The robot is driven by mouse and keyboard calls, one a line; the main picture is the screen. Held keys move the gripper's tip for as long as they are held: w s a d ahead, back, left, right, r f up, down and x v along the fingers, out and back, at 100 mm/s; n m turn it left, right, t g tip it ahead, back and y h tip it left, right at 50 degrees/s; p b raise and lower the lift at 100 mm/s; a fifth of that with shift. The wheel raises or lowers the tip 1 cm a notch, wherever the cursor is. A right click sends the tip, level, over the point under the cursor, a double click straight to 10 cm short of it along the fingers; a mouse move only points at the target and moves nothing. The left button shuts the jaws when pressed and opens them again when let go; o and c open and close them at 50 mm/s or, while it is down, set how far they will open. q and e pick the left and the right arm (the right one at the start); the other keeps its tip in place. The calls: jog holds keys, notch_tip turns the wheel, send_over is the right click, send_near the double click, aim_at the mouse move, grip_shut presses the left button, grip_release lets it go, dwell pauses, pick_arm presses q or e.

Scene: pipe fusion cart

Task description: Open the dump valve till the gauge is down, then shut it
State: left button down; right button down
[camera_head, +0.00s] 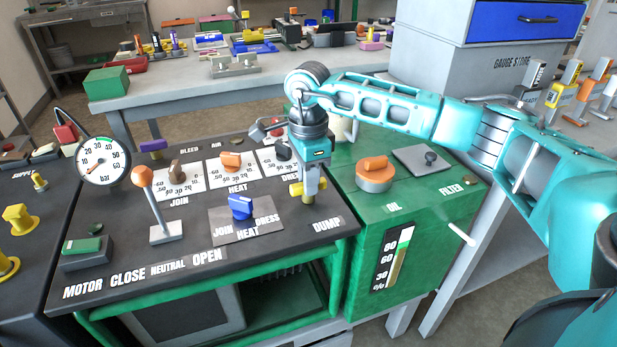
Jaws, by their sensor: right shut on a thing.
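The dump valve (296,190) has a yellow handle and stands on the cart's dark top, behind the DUMP label. My right gripper (309,190) points down from above and is shut on the valve's handle, hiding part of it. The round white gauge (102,161), marked in bar up to 50, stands at the cart's left. Its thin needle seems to point to the lower left, toward the low numbers, but it is too small to read exactly. My left gripper is out of view.
Near the valve are an orange-knobbed lever (142,177), a blue selector (240,207) and an orange HEAT knob (231,161). The green oil tank (440,218) is to the right. A bench (185,88) with tools stands behind.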

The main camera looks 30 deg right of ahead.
dwell(0.3)
jog(key=c, duration=1)
grip_release()
jog(key=shift+c, duration=0.2)
jog(key=shift+r, duration=0.1)
pick_arm(q)
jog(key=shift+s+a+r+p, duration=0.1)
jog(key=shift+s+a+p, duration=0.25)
jog(key=shift+p, duration=0.5)
pick_arm(e)
notch_tip(320, 180, up, 13)
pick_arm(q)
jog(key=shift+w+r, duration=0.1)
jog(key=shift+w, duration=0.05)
pick_arm(e)
jog(key=shift+s, duration=0.1)
